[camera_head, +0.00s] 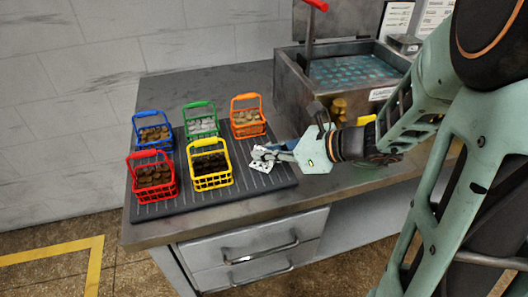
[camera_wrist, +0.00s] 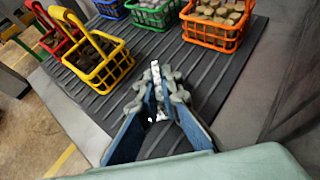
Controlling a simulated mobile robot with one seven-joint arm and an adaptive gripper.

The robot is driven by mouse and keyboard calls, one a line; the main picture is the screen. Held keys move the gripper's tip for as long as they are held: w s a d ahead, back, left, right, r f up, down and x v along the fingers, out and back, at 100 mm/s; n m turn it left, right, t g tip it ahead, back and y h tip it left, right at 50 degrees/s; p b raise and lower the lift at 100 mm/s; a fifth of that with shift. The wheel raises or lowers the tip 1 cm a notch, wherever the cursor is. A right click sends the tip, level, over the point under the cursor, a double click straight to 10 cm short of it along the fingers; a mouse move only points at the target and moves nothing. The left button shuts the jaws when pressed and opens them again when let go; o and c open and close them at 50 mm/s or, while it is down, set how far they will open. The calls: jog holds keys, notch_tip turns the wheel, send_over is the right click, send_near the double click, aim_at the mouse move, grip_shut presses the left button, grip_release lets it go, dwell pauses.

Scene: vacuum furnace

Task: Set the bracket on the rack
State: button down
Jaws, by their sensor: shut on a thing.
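My gripper (camera_head: 274,154) reaches in from the right, over the right end of a dark ribbed rack (camera_head: 230,202). Its grey fingertips, also in the wrist view (camera_wrist: 156,92), are shut on a small silvery-white bracket (camera_wrist: 156,71). The bracket's tip sticks out past the fingers, and more of it shows between them. In the head view a pale bracket part (camera_head: 257,167) shows at the fingertips. The fingers hide much of it. I cannot tell whether the bracket touches the ribbed surface.
Red (camera_head: 153,179), yellow (camera_head: 210,168), blue (camera_head: 153,134), green (camera_head: 202,124) and orange (camera_head: 247,119) baskets of small parts stand on the rack. The yellow and orange ones are nearest the gripper. A metal tank (camera_head: 292,92) stands behind. Bare ribs lie right of the yellow basket.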

jog(key=shift+f, duration=0.15)
jog(key=c, duration=2.1)
grip_release()
jog(key=shift+r, duration=0.35)
jog(key=p+v, duration=0.2)
jog(key=v, duration=1)
jog(key=shift+d+f, duration=0.1)
jog(key=shift+f, duration=0.05)
